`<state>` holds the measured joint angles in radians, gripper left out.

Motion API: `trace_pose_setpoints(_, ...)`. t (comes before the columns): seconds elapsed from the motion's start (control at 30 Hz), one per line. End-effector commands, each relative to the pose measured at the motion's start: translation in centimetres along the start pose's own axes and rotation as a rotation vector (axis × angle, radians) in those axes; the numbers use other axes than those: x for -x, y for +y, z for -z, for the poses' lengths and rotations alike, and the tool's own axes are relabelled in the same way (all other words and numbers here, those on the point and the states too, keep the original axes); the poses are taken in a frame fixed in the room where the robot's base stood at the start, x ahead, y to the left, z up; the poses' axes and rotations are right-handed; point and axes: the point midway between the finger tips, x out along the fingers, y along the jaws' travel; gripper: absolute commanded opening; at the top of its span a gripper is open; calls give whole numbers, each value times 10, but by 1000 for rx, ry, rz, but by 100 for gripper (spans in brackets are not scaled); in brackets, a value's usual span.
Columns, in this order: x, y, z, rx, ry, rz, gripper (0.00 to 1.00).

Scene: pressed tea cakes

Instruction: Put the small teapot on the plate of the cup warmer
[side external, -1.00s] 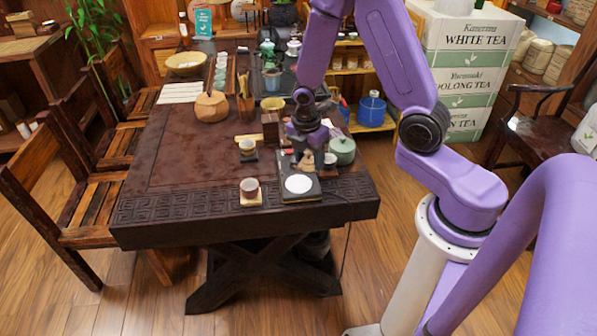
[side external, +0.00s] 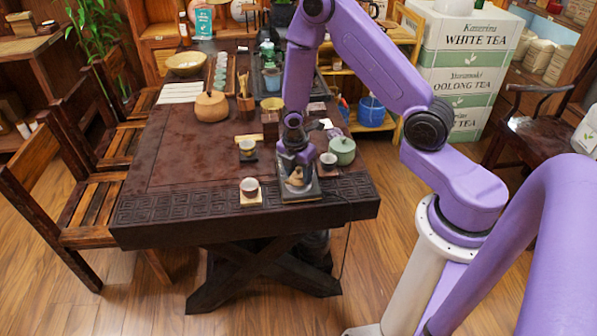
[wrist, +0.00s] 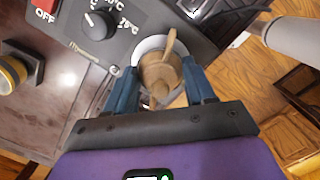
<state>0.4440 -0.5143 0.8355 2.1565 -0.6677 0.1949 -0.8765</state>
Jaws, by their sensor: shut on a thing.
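The small tan-brown teapot (side external: 296,180) is between the fingers of my gripper (side external: 296,170), which is shut on it. In the wrist view the teapot (wrist: 160,72) sits between the blue fingers of my gripper (wrist: 160,86). The cup warmer (side external: 306,196) is a dark box at the table's front edge; in the wrist view its panel (wrist: 128,22) shows a dial and a red OFF switch. Its round white plate (wrist: 147,44) shows partly around the teapot, which is over it. I cannot tell whether the teapot touches the plate.
A small cup (side external: 328,160) and a green lidded pot (side external: 343,149) stand close on the right. The table's left middle is clear.

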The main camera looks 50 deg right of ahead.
Motion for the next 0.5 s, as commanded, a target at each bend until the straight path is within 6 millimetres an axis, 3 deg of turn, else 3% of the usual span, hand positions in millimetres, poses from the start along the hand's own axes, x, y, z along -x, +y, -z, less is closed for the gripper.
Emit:
trace_pose_setpoints(0.27,-3,0,0,1,0,0,23)
trace_pose_setpoints(0.3,-3,0,0,2,0,-1,61)
trace_pose_setpoints(0.37,-2,0,0,2,0,-1,80)
trace_pose_setpoints(0.5,-2,0,0,1,0,-1,80)
